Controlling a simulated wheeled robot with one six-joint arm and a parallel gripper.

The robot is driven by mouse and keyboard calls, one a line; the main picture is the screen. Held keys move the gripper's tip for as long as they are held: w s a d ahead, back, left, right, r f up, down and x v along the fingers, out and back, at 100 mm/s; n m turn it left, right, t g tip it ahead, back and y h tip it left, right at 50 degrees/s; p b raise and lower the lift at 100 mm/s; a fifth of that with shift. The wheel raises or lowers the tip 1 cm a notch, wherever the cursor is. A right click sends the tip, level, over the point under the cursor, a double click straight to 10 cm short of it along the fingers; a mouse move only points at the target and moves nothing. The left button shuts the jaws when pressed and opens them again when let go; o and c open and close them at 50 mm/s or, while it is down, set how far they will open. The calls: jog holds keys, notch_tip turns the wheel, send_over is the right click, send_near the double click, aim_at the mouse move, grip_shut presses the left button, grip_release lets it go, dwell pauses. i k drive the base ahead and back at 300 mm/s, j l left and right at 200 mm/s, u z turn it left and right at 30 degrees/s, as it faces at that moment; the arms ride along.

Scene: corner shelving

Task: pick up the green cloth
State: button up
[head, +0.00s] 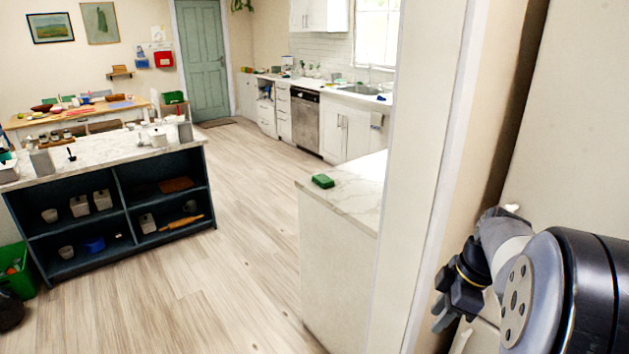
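A small green folded item (322,181), which looks like the green cloth, lies near the left corner of the white marble counter (354,188) in the middle of the head view. My gripper (447,314) is at the lower right, on the near side of the white wall end and well apart from the counter. It is small and dark here, and I cannot tell whether its fingers are open or shut. I see nothing held in it.
A white wall end (430,150) stands between my arm and the counter. A dark shelf island (115,215) with a marble top is at the left. The wooden floor (240,230) between island and counter is clear. A green crate (20,272) sits at the left edge.

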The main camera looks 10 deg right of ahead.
aim_at(322, 180)
jog(key=i+j+u, duration=1.05)
jog(key=i+z, duration=0.3)
jog(key=i, duration=0.2)
jog(key=i+z, duration=0.35)
jog(key=i, duration=0.15)
jog(key=i+j+z, duration=0.3)
jog(key=i, duration=0.15)
jog(key=i+l+z, duration=0.15)
jog(key=i+z, duration=0.25)
jog(key=i+l+z, duration=0.1)
jog(key=z, duration=0.3)
jog(key=i+z, duration=0.35)
jog(key=i+j+z, duration=0.15)
jog(key=i+z, duration=0.25)
jog(key=k, duration=0.05)
